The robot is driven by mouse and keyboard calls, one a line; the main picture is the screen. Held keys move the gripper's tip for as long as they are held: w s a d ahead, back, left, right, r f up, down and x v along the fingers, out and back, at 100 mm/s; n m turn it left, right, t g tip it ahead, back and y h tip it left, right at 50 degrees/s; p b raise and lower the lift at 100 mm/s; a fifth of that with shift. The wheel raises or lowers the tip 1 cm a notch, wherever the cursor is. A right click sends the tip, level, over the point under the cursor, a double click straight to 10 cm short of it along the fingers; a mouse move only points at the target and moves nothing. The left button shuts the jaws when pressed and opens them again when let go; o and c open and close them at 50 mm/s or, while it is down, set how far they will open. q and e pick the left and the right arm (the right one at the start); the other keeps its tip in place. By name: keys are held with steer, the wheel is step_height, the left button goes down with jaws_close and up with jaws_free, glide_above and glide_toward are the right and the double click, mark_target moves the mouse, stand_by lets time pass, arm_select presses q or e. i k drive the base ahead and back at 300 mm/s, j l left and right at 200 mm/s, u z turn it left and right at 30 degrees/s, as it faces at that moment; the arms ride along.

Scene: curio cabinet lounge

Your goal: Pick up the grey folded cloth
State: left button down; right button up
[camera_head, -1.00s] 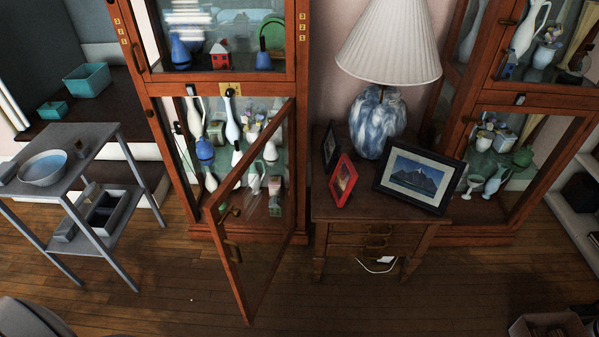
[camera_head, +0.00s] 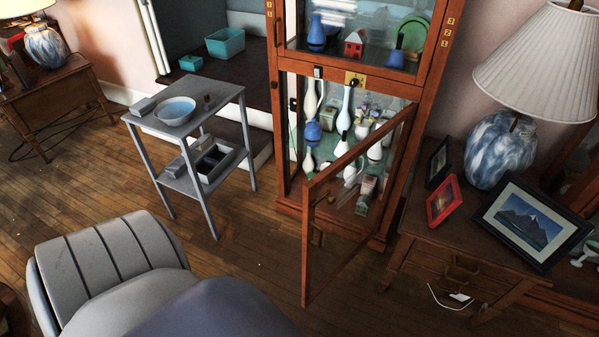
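A small grey block-like item, likely the grey folded cloth (camera_head: 140,106), lies on the left end of the top shelf of a grey metal cart (camera_head: 226,92). It is beside a bowl (camera_head: 175,111) with a pale blue inside. Another small grey item (camera_head: 174,167) lies on the cart's lower shelf, beside a divided tray (camera_head: 228,158); I cannot tell if it is cloth. Neither of my grippers is in view.
A glass cabinet with its lower door (camera_head: 355,215) swung open stands right of the cart. A grey padded seat (camera_head: 105,265) is in the left foreground. A side table (camera_head: 455,265) holds a lamp and frames. Wood floor (camera_head: 255,235) is clear between cart and door.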

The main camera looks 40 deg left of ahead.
mark_target(146, 105)
steer(key=u, duration=2.45)
